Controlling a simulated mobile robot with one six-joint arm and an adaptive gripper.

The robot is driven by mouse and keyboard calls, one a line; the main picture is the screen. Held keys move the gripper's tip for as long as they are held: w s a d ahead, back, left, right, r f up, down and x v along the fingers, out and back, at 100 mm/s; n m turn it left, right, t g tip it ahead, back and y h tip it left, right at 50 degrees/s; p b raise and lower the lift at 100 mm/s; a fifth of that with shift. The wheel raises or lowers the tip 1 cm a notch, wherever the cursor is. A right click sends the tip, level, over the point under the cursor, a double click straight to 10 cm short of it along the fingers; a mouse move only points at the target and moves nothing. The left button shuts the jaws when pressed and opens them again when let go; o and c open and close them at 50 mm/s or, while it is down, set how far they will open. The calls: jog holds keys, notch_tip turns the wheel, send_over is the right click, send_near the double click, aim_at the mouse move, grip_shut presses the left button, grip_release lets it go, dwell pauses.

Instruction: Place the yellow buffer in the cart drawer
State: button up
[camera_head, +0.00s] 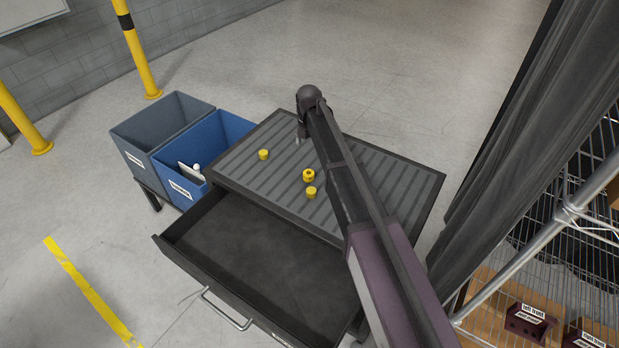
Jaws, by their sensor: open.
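Three small yellow buffers rest on the ribbed grey top of the cart (235,168): one buffer (263,154) at the left, one (308,175) near the middle, and one (311,193) just in front of it. The cart drawer (250,265) is pulled out toward the front left and its visible floor is empty. My gripper (299,138) hangs down over the back part of the cart top, behind and to the right of the left buffer. It is open, small in view, and nothing shows between its fingers. My arm covers part of the cart top.
A grey bin (160,122) and a blue bin (225,135) with a few items stand left of the cart. Yellow posts (137,50) rise behind. A dark curtain (520,170) and wire shelving with labelled boxes (528,322) are at right. Floor behind the cart is clear.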

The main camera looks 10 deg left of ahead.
jog(key=b, duration=0.8)
send_over(309, 173)
jog(key=shift+s+d+f, duration=0.1)
jog(key=shift+s+f, duration=0.05)
jog(key=shift+f, duration=1.2)
jog(key=shift+s+a+f, duration=0.1)
jog(key=shift+s+f, duration=0.05)
jog(key=shift+f, duration=1.2)
jog(key=shift+s+d+f, duration=0.1)
jog(key=shift+s+f, duration=0.05)
jog(key=shift+f, duration=1.2)
jog(key=shift+f, duration=0.15)
notch_tip(309, 173, down, 5)
jog(key=b, duration=0.4)
jog(key=shift+b, duration=0.35)
jog(key=c, duration=1.3)
jog(key=shift+r, duration=0.3)
